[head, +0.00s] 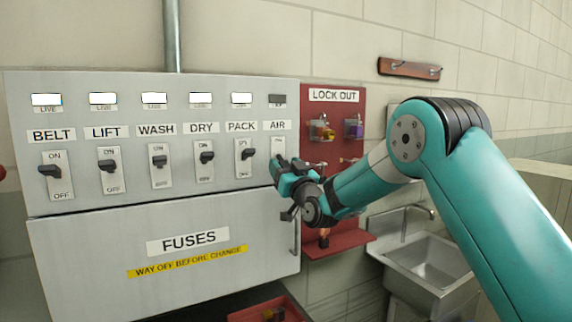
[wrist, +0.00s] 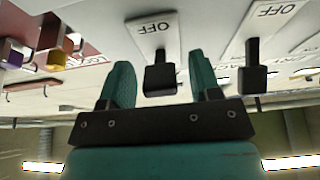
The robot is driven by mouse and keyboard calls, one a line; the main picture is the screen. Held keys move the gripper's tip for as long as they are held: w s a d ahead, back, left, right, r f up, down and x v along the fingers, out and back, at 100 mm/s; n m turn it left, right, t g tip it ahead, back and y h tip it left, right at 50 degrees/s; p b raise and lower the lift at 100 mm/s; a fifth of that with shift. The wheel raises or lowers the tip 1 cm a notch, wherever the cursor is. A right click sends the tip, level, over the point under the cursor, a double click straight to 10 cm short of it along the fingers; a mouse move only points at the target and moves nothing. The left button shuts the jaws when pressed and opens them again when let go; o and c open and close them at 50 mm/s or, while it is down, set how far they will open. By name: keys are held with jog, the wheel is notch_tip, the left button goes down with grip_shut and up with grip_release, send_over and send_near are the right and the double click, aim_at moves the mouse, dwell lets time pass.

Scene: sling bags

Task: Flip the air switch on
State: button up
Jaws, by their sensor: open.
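The air switch stands at the right end of the switch row, under the AIR label (head: 278,126). In the head view only the upper part of its plate (head: 278,146) shows; my gripper (head: 281,169) covers the lever. In the wrist view, which is upside down, the black air lever (wrist: 160,77) sits between the two teal fingers of my open gripper (wrist: 160,82), with gaps on both sides. The word OFF shows on its plate (wrist: 157,35). I cannot tell the lever's exact position. The lamp (head: 278,99) above AIR is dark.
The pack switch (head: 246,154) is close on the left; its lever (wrist: 252,76) is just outside a finger in the wrist view. Lamps above the other switches are lit. The red lock-out board (head: 345,116) with padlocks is at the right, beside a sink (head: 430,262).

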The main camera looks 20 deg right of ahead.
jog(key=c, duration=0.9)
